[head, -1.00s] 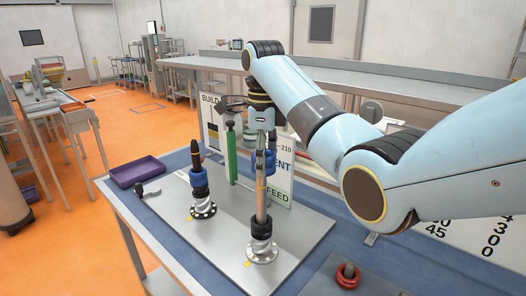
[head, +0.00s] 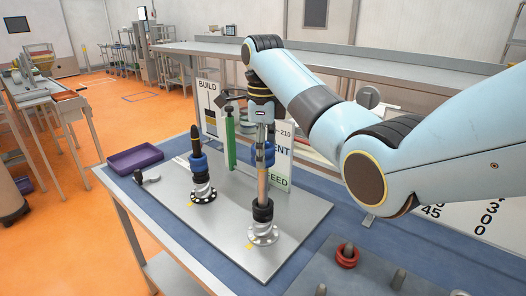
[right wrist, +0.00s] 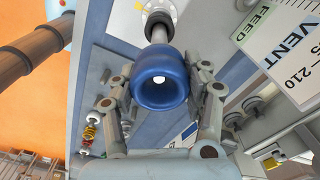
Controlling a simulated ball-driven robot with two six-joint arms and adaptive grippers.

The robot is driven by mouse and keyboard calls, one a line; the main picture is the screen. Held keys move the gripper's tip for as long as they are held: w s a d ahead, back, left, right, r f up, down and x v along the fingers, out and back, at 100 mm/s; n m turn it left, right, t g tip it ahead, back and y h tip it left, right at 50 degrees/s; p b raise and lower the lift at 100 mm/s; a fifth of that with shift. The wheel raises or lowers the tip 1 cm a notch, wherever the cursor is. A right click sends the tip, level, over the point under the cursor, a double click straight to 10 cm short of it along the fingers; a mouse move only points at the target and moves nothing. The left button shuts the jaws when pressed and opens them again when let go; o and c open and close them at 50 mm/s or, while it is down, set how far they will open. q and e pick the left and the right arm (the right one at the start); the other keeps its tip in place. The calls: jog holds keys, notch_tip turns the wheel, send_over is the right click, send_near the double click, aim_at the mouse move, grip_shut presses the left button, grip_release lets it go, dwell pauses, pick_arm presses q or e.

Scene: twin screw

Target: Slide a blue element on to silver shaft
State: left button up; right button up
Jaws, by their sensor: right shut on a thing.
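My right gripper (head: 264,152) is shut on a blue element (head: 268,158). It holds the element at the upper part of the silver shaft (head: 262,186), which looks tan here and stands upright from a black collar and flange. In the right wrist view the two fingers grip the blue element (right wrist: 160,80) on either side. The silver shaft (right wrist: 158,34) runs from it towards the flange, and a pale spot shows in the bore. How far the shaft is inside is hard to tell. My left gripper is not in view.
A dark shaft (head: 195,137) with a blue element (head: 199,164) on it stands at left on the same metal plate (head: 222,228). A green upright bar (head: 230,141) and sign boards (head: 279,170) stand close behind. A purple tray (head: 135,160) and red rings (head: 348,258) lie aside.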

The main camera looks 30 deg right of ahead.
aim_at(263, 180)
jog(key=shift+f, duration=0.6)
jog(key=shift+f+b, duration=1.35)
jog(key=shift+f, duration=2)
jog(key=o, duration=1.4)
notch_tip(263, 180, up, 8)
jog(key=shift+f, duration=0.25)
